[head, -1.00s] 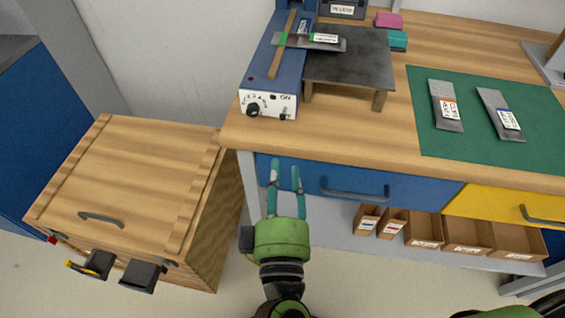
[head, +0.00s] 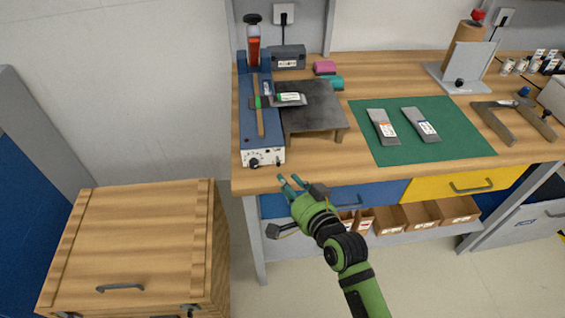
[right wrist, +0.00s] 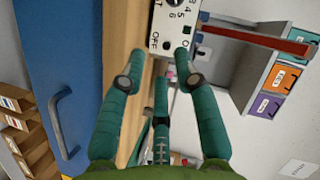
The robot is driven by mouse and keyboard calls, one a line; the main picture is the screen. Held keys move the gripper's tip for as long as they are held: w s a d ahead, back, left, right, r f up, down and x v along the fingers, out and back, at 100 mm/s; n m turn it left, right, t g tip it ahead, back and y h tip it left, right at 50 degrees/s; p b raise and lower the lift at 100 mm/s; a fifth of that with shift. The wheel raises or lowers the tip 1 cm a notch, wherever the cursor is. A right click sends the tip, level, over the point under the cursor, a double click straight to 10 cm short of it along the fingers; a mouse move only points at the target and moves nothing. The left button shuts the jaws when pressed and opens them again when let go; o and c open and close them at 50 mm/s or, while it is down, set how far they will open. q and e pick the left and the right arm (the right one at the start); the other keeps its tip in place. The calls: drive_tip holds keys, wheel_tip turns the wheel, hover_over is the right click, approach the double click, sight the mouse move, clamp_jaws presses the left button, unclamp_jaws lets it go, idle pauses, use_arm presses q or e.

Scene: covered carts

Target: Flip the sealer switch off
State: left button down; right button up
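The sealer (head: 245,112) is a long blue machine on the left end of the workbench. Its white front panel (head: 263,157) carries a dark dial and, to the right, a small switch (head: 278,163). The switch is too small to tell which way it points. My right gripper (head: 289,180) is open and empty, just below and in front of the panel, apart from it. In the right wrist view the panel (right wrist: 165,12) with its numbers and OFF label lies beyond my spread fingertips. My left gripper is not in view.
A dark metal stand (head: 312,108) is right of the sealer on the wooden benchtop (head: 420,80). A green mat (head: 440,146) holds two pouches. Below are a blue drawer (head: 368,195) and small bins (head: 424,212). A wooden chest (head: 150,240) stands at the left.

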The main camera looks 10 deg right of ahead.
sight(278, 161)
drive_tip(key=shift+m+t, duration=0.3)
drive_tip(key=shift+m, duration=0.3)
drive_tip(key=shift+w+d+r+p+x, duration=0.1)
drive_tip(key=shift+d+p+x, duration=0.05)
drive_tip(key=shift+x, duration=1)
drive_tip(key=shift+w+d+r+p+x, duration=0.1)
drive_tip(key=shift+d+p+x, duration=0.05)
drive_tip(key=shift+x, duration=1)
drive_tip(key=shift+w+d+r+p+x, duration=0.1)
drive_tip(key=shift+d+r+p+x, duration=0.05)
drive_tip(key=shift+x, duration=0.95)
drive_tip(key=shift+s, duration=0.1)
clamp_jaws()
